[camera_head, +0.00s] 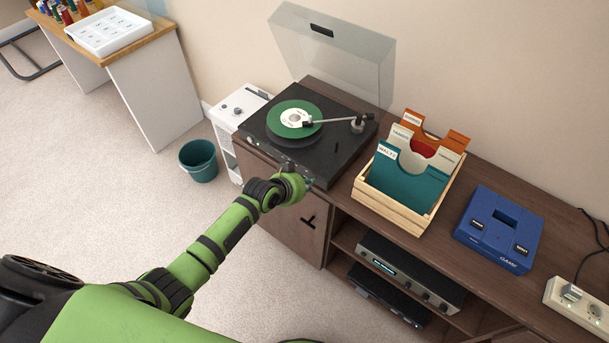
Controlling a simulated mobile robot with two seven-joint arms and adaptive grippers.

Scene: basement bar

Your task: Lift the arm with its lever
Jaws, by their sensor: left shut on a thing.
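The black turntable (322,167) stands on the brown cabinet with its clear lid open. A green record (285,111) with a pale label lies on its platter. The silver tonearm (335,121) reaches left from its pivot, its head over the record near the label; I cannot tell whether the needle touches. A small dark piece (336,147) on the deck may be the lever. My left gripper (298,176) is at the turntable's front edge, shut on a small part there that its own body mostly hides. My right gripper is out of view.
Right of the turntable are a wooden crate (391,208) of record sleeves, a blue game box (499,228) and a power strip (579,308). The raised lid (333,55) stands behind. A teal bin (198,160) and a white unit (232,110) stand left.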

